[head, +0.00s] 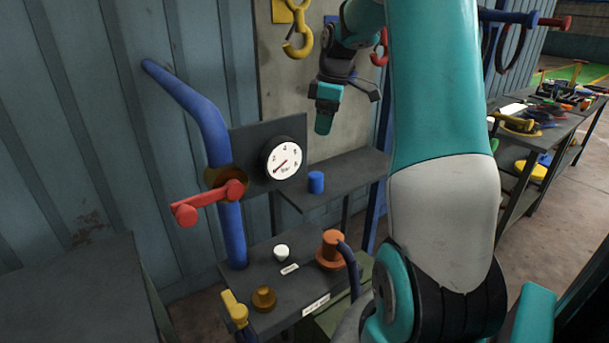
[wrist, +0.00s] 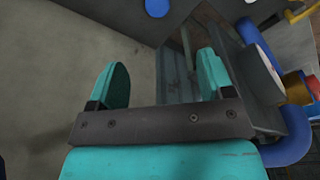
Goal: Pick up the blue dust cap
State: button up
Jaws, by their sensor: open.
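The blue dust cap (head: 316,182) is a small blue cylinder standing upright on the dark grey shelf (head: 350,168), right of the pressure gauge. A blue round shape at the top edge of the wrist view (wrist: 157,7) looks like this cap, partly cut off by the frame. My gripper (head: 325,122) hangs above and a little right of the cap in the head view, apart from it. Its two teal fingers are spread with nothing between them in the wrist view (wrist: 163,72).
The white-faced gauge (head: 284,160), a blue pipe (head: 231,222) and a red-handled valve (head: 208,202) stand left of the cap. A lower bench holds a white knob (head: 281,252) and an orange fitting (head: 331,252). A yellow hook (head: 298,42) hangs on the wall behind.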

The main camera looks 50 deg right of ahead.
aim_at(316, 174)
jog(key=f, duration=0.3)
jog(key=w+f+p, duration=0.1)
jog(key=f, duration=0.3)
jog(key=w+f+p, duration=0.1)
jog(key=f, duration=0.3)
jog(key=shift+a+f, duration=0.25)
jog(key=shift+a, duration=0.1)
jog(key=shift+f+p, duration=1.15)
jog(key=shift+f, duration=1.75)
jog(key=c, duration=1)
